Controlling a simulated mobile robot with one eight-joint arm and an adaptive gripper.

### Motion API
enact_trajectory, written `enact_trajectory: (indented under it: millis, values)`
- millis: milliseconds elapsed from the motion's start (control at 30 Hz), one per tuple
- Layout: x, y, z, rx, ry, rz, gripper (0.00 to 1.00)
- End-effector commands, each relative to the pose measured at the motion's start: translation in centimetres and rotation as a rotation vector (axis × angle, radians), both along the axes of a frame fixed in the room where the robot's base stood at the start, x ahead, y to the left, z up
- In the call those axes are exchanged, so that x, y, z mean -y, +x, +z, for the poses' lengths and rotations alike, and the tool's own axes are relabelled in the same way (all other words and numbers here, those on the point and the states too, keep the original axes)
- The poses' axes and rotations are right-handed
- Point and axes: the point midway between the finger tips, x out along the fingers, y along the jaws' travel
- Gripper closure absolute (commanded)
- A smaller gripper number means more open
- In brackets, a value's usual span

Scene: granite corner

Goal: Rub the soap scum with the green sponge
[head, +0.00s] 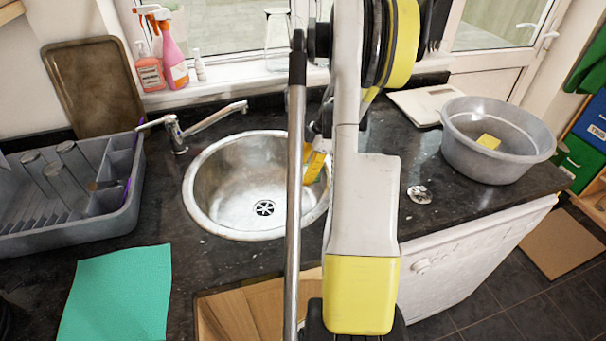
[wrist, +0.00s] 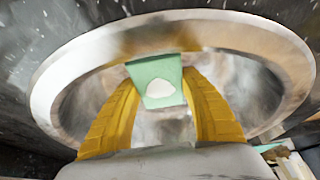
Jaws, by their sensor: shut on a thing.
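My gripper (wrist: 160,82) has yellow fingers and is shut on the green sponge (wrist: 149,67). A white patch shows on the sponge's face. In the head view my gripper (head: 316,168) is over the right side of the round steel sink (head: 215,205), largely behind my arm, and I cannot make out the sponge there. In the wrist view the sponge is in front of the sink bowl, near the rim (wrist: 48,85); contact cannot be told. Pale, blurred patches show in the bowl, but I cannot tell soap scum from reflections.
A tap (head: 178,135) stands behind the sink. A grey dish rack (head: 110,220) is at left, with a green cloth (head: 118,295) in front. A grey tub (head: 465,160) with a yellow block (head: 488,141) stands at right. A small metallic item (head: 419,194) lies on the counter.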

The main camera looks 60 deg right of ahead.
Motion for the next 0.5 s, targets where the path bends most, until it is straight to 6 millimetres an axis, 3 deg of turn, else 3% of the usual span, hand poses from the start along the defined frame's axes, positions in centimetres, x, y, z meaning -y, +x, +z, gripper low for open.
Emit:
enact_trajectory:
  millis: [267,500]
  values:
    - [0.0,0.0,0.2,0.000,0.000,0.000,0.74]
    - [0.0,0.0,2.5,0.000,0.000,0.000,0.74]
